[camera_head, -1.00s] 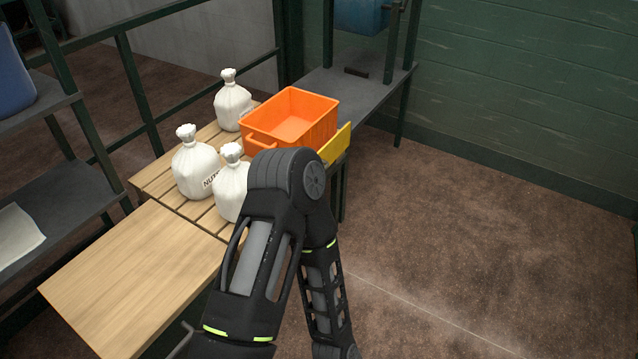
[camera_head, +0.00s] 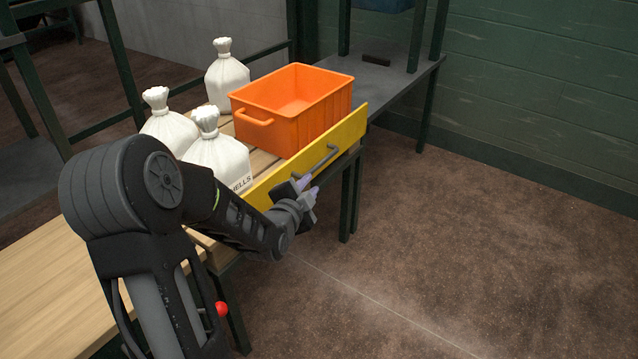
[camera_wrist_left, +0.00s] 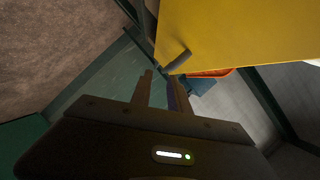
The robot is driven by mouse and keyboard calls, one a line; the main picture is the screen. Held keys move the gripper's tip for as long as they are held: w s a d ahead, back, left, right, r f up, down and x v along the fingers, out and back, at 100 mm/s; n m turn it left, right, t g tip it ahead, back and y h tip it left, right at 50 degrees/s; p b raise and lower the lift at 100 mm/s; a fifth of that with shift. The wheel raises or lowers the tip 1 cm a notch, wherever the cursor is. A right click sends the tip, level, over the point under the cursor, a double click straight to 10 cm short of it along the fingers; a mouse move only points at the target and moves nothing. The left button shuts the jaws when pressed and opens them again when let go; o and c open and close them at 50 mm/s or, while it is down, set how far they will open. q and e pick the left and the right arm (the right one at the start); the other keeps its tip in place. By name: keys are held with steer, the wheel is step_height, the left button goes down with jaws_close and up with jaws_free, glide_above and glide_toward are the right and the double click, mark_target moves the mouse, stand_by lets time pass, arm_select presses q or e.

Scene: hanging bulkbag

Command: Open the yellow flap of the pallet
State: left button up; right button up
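The yellow flap (camera_head: 351,131) stands upright along the near right side of the wooden pallet (camera_head: 262,161), with a grey bar handle (camera_head: 321,161) on its outer face. In the left wrist view the flap (camera_wrist_left: 245,30) fills the upper right, and the handle (camera_wrist_left: 177,61) juts from it. My left gripper (camera_head: 308,192) is outside the flap, near the handle's lower end. Its two fingers (camera_wrist_left: 161,84) are apart with nothing visible between them; the handle appears just beyond the fingertips. My right gripper is not in view.
An orange crate (camera_head: 275,128) and several white sacks (camera_head: 228,82) stand on the pallet behind the flap. A grey shelf (camera_head: 393,85) is at the back right. A wooden table top (camera_head: 45,290) is at lower left. The brown floor right of the flap is clear.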

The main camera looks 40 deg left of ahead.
mark_target(314, 167)
arm_select(q)
steer(key=shift+a+r, duration=0.55)
steer(key=shift+b+x, duration=0.55)
steer(key=shift+x, duration=3.4)
jaws_close()
